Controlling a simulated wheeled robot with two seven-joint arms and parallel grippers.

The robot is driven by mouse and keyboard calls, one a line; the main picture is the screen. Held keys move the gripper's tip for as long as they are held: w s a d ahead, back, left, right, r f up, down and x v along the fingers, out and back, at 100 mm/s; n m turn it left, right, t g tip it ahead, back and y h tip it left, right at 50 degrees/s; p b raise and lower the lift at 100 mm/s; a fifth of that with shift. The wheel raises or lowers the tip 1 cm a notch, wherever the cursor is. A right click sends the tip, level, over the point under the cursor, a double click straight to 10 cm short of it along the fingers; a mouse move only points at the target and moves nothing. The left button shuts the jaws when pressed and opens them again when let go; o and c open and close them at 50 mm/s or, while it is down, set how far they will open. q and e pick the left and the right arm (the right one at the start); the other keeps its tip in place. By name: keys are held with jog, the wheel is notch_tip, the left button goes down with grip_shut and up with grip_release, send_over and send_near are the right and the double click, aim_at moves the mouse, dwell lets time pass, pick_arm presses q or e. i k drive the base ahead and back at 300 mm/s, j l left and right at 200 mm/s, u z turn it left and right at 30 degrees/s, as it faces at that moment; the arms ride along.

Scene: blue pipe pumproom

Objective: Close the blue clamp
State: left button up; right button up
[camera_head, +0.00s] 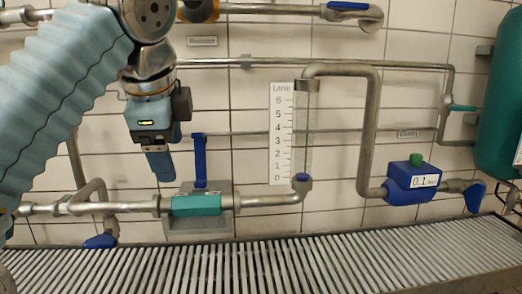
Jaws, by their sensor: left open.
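A blue clamp lever (200,160) stands upright above a teal valve body (196,205) on the lower left pipe, in front of a grey plate. My left gripper (160,165) hangs pointing down, left of the lever and above the pipe. It is open and nothing shows between its fingers. A gap of wall shows between the gripper and the lever, so they look apart, though depth is hard to judge. My right gripper is out of view.
A gauge (282,140) marked in litres stands right of the lever. A blue meter box (412,184) sits on the right pipe, near a green tank (503,95). A slatted metal grate (270,268) runs below. Tiled wall lies behind.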

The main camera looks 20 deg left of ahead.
aim_at(200, 159)
jog(key=k+l, duration=0.7)
jog(key=k, duration=0.2)
